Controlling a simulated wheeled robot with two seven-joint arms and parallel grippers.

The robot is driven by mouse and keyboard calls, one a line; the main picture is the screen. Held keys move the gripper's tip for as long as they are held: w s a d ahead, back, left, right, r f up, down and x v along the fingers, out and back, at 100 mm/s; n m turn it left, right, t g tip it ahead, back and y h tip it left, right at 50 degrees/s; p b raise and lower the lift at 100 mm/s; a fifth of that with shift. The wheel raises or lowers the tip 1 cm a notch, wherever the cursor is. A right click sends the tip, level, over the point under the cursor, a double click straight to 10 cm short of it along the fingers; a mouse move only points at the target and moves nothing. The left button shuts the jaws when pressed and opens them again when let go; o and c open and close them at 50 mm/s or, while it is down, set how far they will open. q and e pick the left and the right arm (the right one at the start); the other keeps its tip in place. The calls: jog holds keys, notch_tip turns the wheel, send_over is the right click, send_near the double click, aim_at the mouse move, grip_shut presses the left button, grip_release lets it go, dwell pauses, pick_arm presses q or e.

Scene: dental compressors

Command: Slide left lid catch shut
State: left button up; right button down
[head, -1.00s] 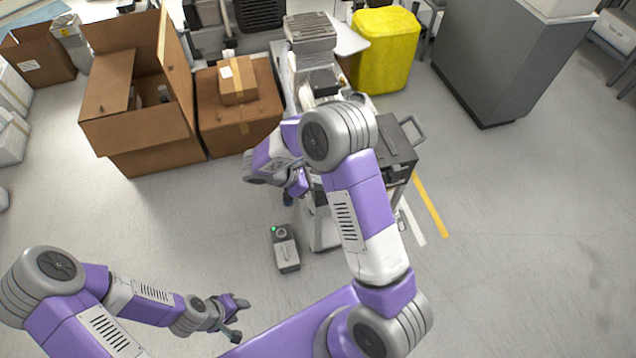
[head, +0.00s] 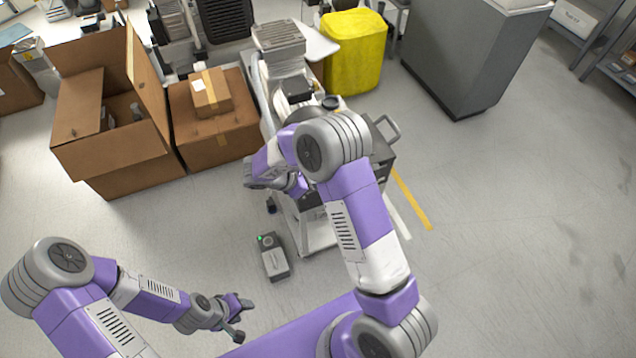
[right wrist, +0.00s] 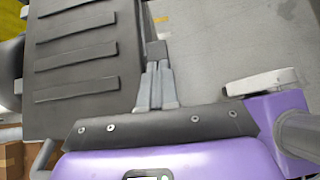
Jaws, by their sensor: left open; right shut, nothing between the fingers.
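A dark ribbed lid (right wrist: 75,55) fills the left of the right wrist view. In the head view the dark case (head: 382,152) sits on a pale cart (head: 318,236), mostly hidden behind my right arm. I cannot make out the left lid catch in either view. My right gripper (right wrist: 156,52) is shut and empty, its fingertips beside the lid's right edge; whether they touch it I cannot tell. In the head view its fingers are not clear behind the arm. My left gripper (head: 240,318) is open and empty, low over the floor, away from the case.
A small grey box with a green light (head: 273,257) stands on the floor left of the cart. Cardboard boxes (head: 120,150) stand at left, a yellow bin (head: 355,55) behind, and a grey cabinet (head: 470,60) at back right. The floor at right is clear.

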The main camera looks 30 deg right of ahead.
jog(key=a+f+p+v, duration=0.1)
jog(key=v, duration=0.5)
jog(key=f+p+v, duration=0.1)
jog(key=v, duration=0.5)
jog(key=shift+a+r+p, duration=0.3)
jog(key=shift+a+p, duration=0.05)
jog(key=shift+a, duration=0.3)
jog(key=shift+w, duration=0.1)
jog(key=s+a+f+m+t+y, duration=0.1)
jog(key=s+a+f+m+y, duration=0.2)
jog(key=s+f+m+y, duration=1)
jog(key=shift+s+f+m+y, duration=0.3)
jog(key=shift+s+f+m, duration=3)
jog(key=shift+f, duration=0.3)
